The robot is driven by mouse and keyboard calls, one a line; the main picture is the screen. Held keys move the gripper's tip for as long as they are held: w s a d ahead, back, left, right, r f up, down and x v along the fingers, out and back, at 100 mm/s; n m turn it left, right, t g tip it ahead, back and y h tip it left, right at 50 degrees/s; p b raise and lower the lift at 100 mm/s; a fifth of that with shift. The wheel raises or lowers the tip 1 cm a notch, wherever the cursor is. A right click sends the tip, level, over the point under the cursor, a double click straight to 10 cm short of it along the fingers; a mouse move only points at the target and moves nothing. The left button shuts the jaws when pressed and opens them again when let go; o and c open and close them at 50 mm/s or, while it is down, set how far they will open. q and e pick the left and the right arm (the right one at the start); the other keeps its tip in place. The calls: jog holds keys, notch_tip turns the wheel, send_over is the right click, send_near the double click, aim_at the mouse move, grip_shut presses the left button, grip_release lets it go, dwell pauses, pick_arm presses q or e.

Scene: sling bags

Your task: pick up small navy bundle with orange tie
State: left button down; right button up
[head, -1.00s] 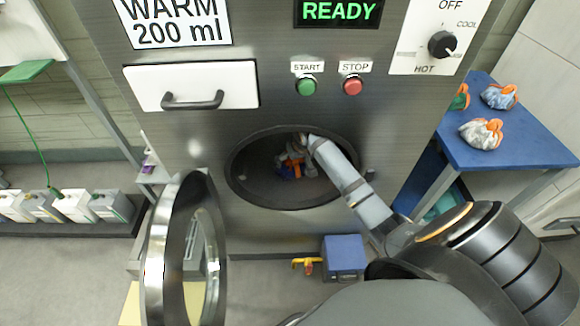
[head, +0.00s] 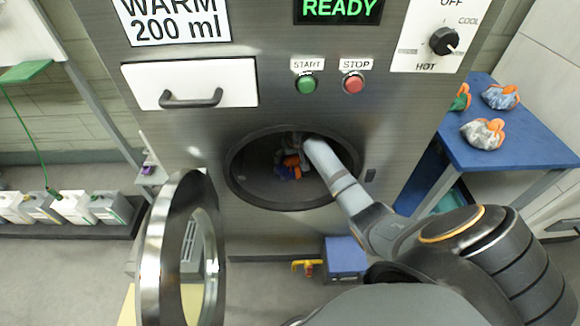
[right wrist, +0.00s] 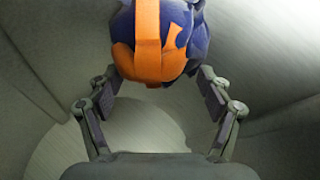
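The small navy bundle with orange tie (right wrist: 166,42) shows large at the top of the right wrist view, its orange band facing the camera. In the head view it appears small (head: 288,170) inside the dark round opening of the machine. My right gripper (right wrist: 160,72) has a finger on each side of the bundle, and both seem to press against it. The fingertips are partly hidden behind the bundle. In the head view my right arm reaches through the opening from the right. I cannot tell whether the bundle touches the drum wall. My left gripper is out of view.
The round door (head: 152,262) hangs open at left. A blue table (head: 462,150) at right carries several other bundles with orange ties. A blue box (head: 345,255) sits below the opening.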

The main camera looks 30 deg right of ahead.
jog(key=shift+s, duration=0.2)
grip_shut()
dwell(0.3)
